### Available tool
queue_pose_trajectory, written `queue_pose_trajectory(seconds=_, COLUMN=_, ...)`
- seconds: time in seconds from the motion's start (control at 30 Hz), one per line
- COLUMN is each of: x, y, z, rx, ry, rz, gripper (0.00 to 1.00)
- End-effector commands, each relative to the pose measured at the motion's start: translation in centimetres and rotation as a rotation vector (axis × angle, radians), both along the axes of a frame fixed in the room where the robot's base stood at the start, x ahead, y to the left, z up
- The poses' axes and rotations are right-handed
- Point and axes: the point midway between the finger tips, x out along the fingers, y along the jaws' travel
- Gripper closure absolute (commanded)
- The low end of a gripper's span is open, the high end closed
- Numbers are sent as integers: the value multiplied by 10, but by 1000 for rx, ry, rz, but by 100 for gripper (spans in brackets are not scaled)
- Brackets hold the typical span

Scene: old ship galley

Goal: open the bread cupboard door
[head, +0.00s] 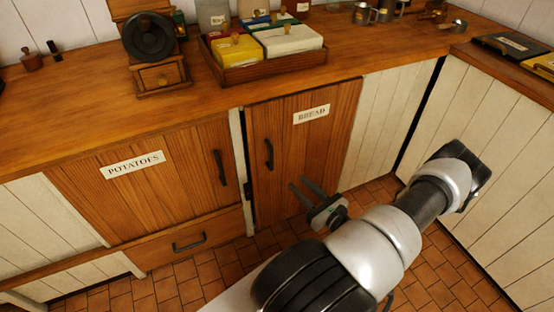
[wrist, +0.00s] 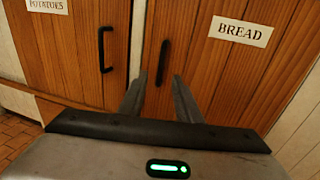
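The bread cupboard door (head: 300,150) is a shut wooden door with a white BREAD label (head: 311,115); it also shows in the wrist view (wrist: 225,70). Its dark vertical handle (head: 268,154) is near the door's left edge, and in the wrist view the handle (wrist: 162,62) stands just beyond my fingertips. My gripper (head: 302,186) is open and empty in front of the door, lower and to the right of the handle in the head view. In the wrist view my gripper's fingers (wrist: 156,80) point at the door, spread to either side below the handle.
The potatoes door (head: 150,175) with its own dark handle (head: 219,167) is shut to the left, above a drawer (head: 187,243). A wooden counter (head: 80,110) runs above, holding a coffee grinder (head: 155,60) and a box tray (head: 270,73). White panelled cabinets (head: 480,170) stand at the right.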

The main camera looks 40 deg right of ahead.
Motion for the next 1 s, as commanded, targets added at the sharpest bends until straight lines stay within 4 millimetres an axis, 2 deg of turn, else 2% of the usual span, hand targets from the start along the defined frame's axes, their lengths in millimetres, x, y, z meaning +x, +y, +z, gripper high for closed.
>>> queue_pose_trajectory(seconds=0.17, x=12, y=-4, z=-3, rx=3, ry=-5, rz=-19, gripper=69)
queue_pose_trajectory(seconds=0.7, x=124, y=-6, z=-5, rx=4, ry=-3, rz=-14, gripper=69)
queue_pose_trajectory(seconds=0.8, x=143, y=-7, z=-4, rx=4, ry=-3, rz=-14, gripper=69)
queue_pose_trajectory(seconds=1.0, x=166, y=-8, z=-4, rx=4, ry=-2, rz=-14, gripper=69)
